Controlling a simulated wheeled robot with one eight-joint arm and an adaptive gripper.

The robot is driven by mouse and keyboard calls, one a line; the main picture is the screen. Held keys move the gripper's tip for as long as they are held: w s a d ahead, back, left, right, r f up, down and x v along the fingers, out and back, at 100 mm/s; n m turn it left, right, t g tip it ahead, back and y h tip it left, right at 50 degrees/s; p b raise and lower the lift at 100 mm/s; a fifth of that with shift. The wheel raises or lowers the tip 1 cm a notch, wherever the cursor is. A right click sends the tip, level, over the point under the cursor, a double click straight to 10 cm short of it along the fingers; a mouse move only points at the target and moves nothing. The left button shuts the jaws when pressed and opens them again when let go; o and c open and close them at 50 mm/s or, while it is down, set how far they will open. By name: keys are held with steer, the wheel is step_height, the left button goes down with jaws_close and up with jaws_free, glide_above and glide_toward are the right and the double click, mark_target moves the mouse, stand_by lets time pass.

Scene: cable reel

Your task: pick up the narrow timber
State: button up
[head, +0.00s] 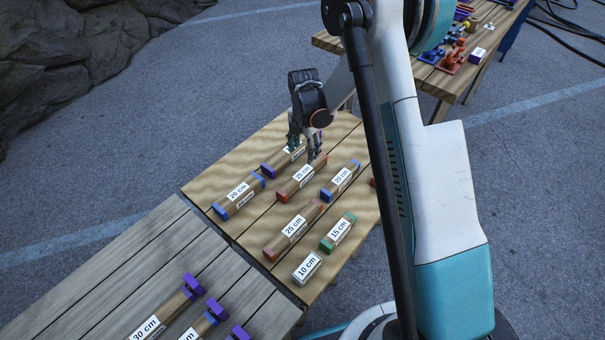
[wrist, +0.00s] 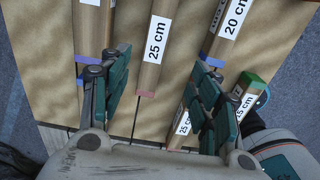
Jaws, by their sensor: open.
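Several square timbers with white length labels and coloured ends lie on the plank table; I cannot tell for sure which is the narrow one. In the wrist view a red-ended 25 cm timber (wrist: 157,45) lies between the spread fingers of my gripper (wrist: 158,98), which is open and empty. In the head view my gripper (head: 304,146) hangs over the far part of the table, above a purple-ended timber (head: 270,168) and a red-ended 25 cm timber (head: 284,193). The fingers partly hide the purple-ended one.
Blue-ended 20 cm timbers (head: 222,211) (head: 328,194), another red-ended 25 cm timber (head: 272,251), a green-ended 15 cm timber (head: 328,244) and a 10 cm block (head: 306,268) lie nearby. A grey slatted table (head: 110,270) adjoins at front left. Another table (head: 440,85) stands behind.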

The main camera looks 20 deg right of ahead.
mark_target(303, 173)
step_height(303, 173, down, 8)
steer(key=b, duration=0.2)
steer(key=shift+f+b, duration=0.25)
steer(key=shift+b, duration=0.15)
steer(key=shift+w+f+b, duration=0.2)
steer(key=shift+f+b, duration=0.55)
steer(key=shift+f, duration=0.6)
steer(key=shift+w+f+b, duration=0.2)
steer(key=shift+f+b, duration=0.55)
steer(key=shift+f, duration=0.55)
steer(key=shift+r, duration=0.1)
steer(key=c, duration=1.3)
